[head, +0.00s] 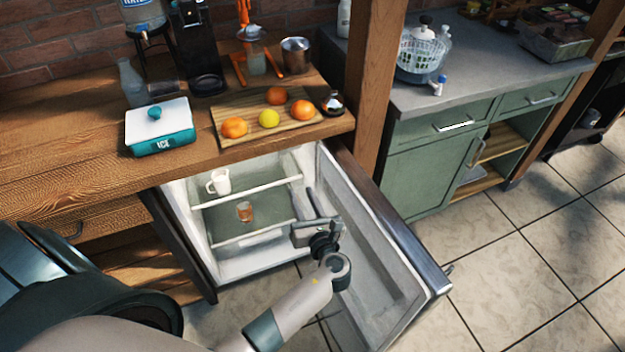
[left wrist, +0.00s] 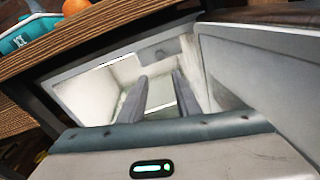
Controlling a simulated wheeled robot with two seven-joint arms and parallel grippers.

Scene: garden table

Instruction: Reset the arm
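My left gripper (head: 313,207) reaches to the open small fridge (head: 230,268), in front of its opening and beside the inside of its door (head: 375,270). In the left wrist view my left gripper (left wrist: 160,80) has its two fingers apart with nothing held between them, pointing into the white interior. A white mug (head: 219,182) stands on the upper shelf of the fridge. A small glass with amber content (head: 244,211) stands lower inside, apart from the gripper. My right gripper is not in view.
The wooden counter (head: 60,125) above the fridge holds an ice box (head: 160,138), a cutting board (head: 240,112) with fruit, and a metal cup (head: 295,53). The open door stands close on the right of my arm. Tiled floor (head: 510,270) is clear at right.

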